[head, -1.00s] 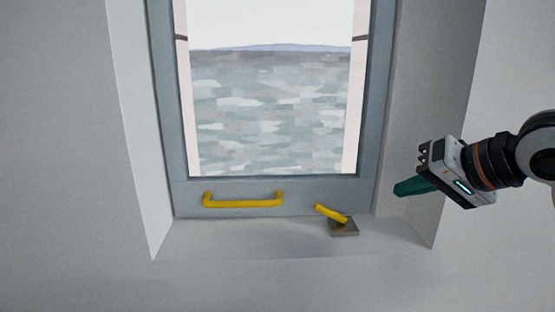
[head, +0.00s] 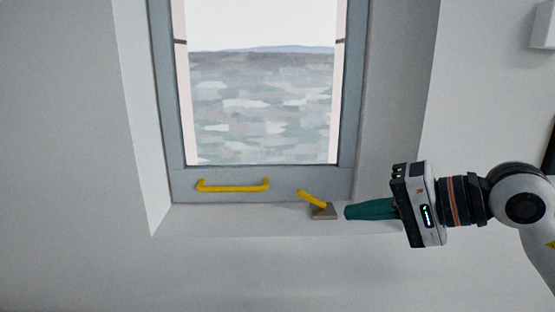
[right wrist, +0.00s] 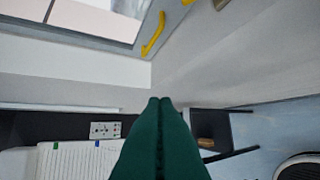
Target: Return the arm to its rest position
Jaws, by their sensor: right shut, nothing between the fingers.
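My right gripper (head: 348,212) is in the right half of the head view, its green fingers pointing left toward the window sill. The fingers are together and hold nothing. In the right wrist view the gripper (right wrist: 160,102) shows its two green fingers side by side, touching. In the head view the fingertips appear close to the right of a small grey block with a yellow lever (head: 313,199); I cannot tell the gap in depth. My left gripper is not in view.
A grey-framed window (head: 348,90) stands in a wall recess, with a yellow bar handle (head: 232,186) on its lower frame. In the right wrist view a white ribbed surface (right wrist: 75,160) and a dark shelf-like frame (right wrist: 222,120) lie below the fingers.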

